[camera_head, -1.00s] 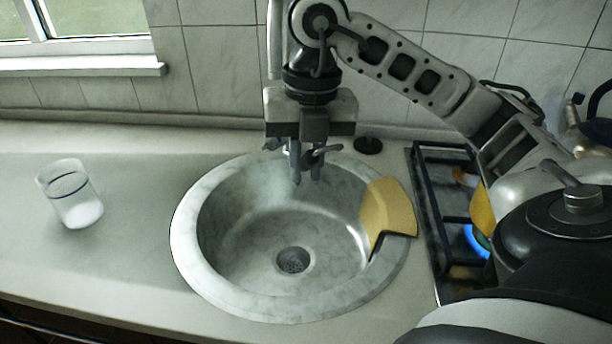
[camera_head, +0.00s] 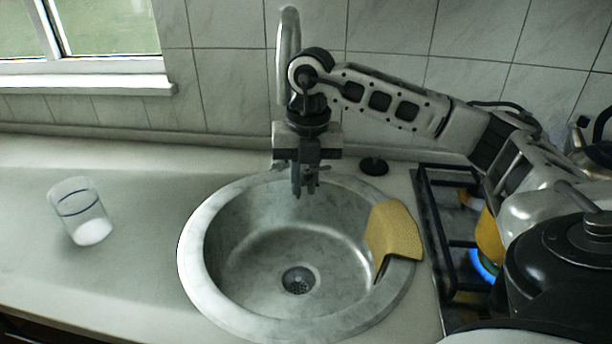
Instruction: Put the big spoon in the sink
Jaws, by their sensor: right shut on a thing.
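The round metal sink (camera_head: 230,312) is set in the counter at the middle of the view. My right gripper (camera_head: 304,188) points down at the sink's back edge, in front of the tap. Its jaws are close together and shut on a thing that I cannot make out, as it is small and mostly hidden. No big spoon can be clearly picked out. My left gripper is not in view.
A yellow cloth or sponge (camera_head: 393,232) hangs over the sink's right rim. A glass (camera_head: 82,212) stands on the counter at the left. A chrome tap (camera_head: 289,40) rises behind my arm. The stove (camera_head: 447,225) with a lit blue flame is at the right.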

